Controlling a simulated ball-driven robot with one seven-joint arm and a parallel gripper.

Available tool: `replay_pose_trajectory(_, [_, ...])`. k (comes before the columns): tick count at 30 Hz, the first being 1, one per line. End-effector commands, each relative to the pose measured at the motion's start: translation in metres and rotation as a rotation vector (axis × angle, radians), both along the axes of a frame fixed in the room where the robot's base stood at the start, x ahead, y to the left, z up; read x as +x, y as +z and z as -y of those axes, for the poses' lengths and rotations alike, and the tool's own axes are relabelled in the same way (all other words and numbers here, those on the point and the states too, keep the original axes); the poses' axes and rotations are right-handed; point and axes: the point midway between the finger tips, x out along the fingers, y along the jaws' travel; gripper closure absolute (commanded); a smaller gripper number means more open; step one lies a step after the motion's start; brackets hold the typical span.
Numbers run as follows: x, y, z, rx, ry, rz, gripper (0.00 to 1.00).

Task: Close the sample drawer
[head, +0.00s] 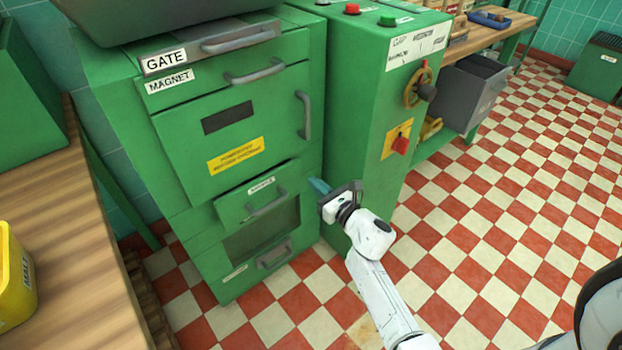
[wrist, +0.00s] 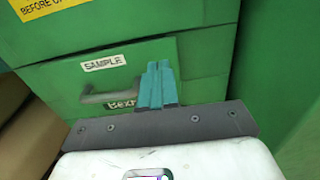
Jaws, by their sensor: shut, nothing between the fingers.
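The sample drawer (head: 233,211) is a green drawer low in the green cabinet, with a white SAMPLE label and a grey handle (head: 267,203). In the head view its front stands out a little from the cabinet face. The drawer front (wrist: 62,82) also fills the middle of the wrist view, with the label (wrist: 103,62) left of the fingers. My gripper (head: 319,186) is just right of the drawer, its teal fingers shut and empty. In the wrist view the fingertips (wrist: 160,70) overlap the right part of the drawer front. I cannot tell whether they touch it.
Above are a panel with a yellow sign (head: 236,155), and the MAGNET (head: 169,81) and GATE (head: 164,61) drawers. A wooden bench (head: 75,240) is at left. Checkered floor is open at right.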

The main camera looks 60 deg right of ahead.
Motion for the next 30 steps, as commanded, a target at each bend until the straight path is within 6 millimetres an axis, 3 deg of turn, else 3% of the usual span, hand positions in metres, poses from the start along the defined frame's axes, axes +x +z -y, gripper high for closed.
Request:
replay_pose_trajectory(9, [-0.047,-0.001,-0.015,0.000,0.002,-0.002,1.00])
replay_pose_trajectory(14, [-0.060,-0.001,-0.019,-0.001,0.002,-0.001,1.00])
replay_pose_trajectory(17, [-0.057,-0.005,-0.029,-0.005,0.008,-0.004,1.00])
replay_pose_trajectory(21, [-0.042,-0.013,-0.065,-0.012,0.018,-0.012,1.00])
replay_pose_trajectory(27, [-0.032,-0.006,-0.115,-0.009,0.012,-0.006,1.00])
replay_pose_trajectory(30, [-0.032,0.000,-0.127,-0.003,0.006,-0.001,1.00])
